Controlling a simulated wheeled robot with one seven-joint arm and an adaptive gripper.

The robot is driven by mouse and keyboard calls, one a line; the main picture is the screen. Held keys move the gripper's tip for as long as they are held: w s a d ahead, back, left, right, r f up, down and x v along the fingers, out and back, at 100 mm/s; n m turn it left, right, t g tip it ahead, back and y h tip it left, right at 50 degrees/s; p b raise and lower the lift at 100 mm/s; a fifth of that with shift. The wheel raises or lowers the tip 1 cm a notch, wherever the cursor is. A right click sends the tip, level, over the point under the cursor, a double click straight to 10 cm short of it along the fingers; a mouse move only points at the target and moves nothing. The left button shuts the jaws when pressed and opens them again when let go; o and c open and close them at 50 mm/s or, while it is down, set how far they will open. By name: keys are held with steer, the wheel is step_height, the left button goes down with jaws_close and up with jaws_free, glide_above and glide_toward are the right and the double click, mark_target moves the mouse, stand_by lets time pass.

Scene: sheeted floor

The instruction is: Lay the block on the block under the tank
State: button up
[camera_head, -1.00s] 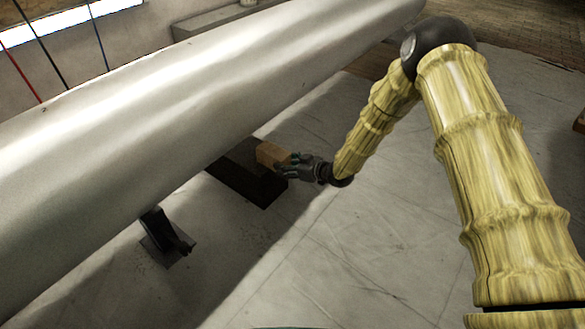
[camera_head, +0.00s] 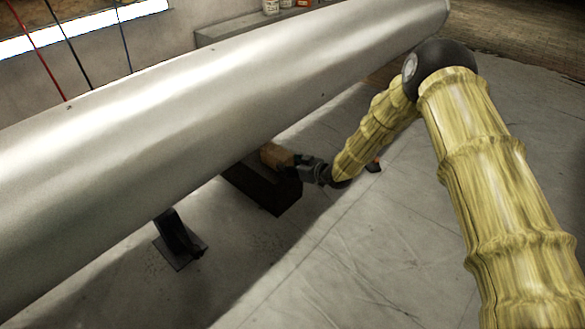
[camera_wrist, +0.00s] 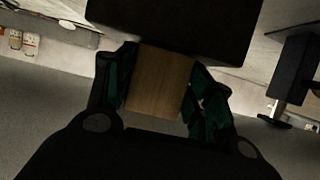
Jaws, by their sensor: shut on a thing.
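My gripper (camera_head: 290,165) is shut on a light wooden block (camera_head: 277,156) in the shade beside the tank. The tank (camera_head: 190,120) is a long silver cylinder across the head view, and its lower edge is close to the wooden block. A dark block (camera_head: 262,188) sits on the floor under the tank's near side, with the wooden block over its far part. In the wrist view the wooden block (camera_wrist: 158,82) is between both fingers, with the dark block (camera_wrist: 185,25) against its upper edge in the picture. I cannot tell whether the two blocks touch.
A dark support foot (camera_head: 178,240) stands under the tank to the left. Cans (camera_head: 285,5) stand on a ledge at the back. The sheeted floor in front is clear.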

steer(key=o, duration=1.1)
